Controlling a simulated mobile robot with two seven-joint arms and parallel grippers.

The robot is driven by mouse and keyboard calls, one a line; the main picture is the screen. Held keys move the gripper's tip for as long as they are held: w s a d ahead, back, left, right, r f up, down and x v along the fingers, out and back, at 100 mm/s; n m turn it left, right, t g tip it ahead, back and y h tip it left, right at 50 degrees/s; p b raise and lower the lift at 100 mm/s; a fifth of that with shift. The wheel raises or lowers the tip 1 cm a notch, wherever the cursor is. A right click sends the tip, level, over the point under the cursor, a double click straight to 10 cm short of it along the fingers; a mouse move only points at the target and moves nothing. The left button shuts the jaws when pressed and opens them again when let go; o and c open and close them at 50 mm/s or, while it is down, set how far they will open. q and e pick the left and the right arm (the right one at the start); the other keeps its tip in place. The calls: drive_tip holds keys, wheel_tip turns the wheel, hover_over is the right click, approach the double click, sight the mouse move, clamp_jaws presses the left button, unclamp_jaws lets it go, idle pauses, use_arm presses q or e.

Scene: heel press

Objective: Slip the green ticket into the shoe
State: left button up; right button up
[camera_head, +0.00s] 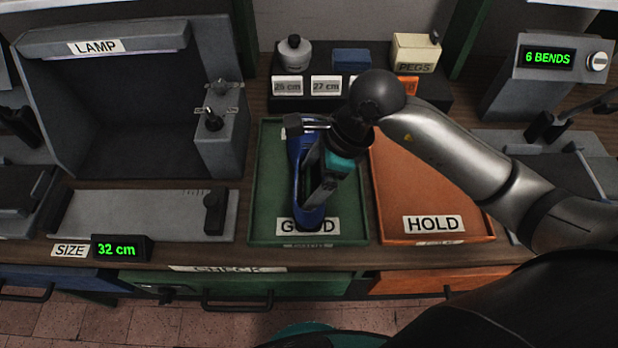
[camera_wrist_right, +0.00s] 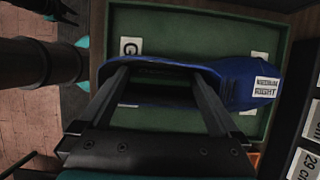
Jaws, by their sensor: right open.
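A blue shoe (camera_head: 298,150) lies in the green tray (camera_head: 262,222) marked GOOD. In the right wrist view the shoe (camera_wrist_right: 240,82) has a white printed label at its far end, and its dark opening lies between my fingers. My right gripper (camera_head: 312,200) is over the shoe and hides part of it. In the right wrist view my right gripper (camera_wrist_right: 160,74) is open, its two fingers apart at the shoe's opening. Whether the fingers touch the shoe I cannot tell. I cannot make out a green ticket in either view. My left gripper is not in view.
The orange HOLD tray (camera_head: 395,185) to the right looks empty, partly under my right arm. Behind stand a rack with size labels (camera_head: 326,86) and a PEGS box (camera_head: 415,52). A LAMP booth (camera_head: 110,110) and a 32 cm size display (camera_head: 121,248) are at left.

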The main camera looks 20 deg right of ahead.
drive_tip(key=p+v, duration=0.6)
drive_tip(key=v, duration=0.5)
drive_tip(key=shift+r, duration=0.2)
drive_tip(key=shift+d, duration=0.1)
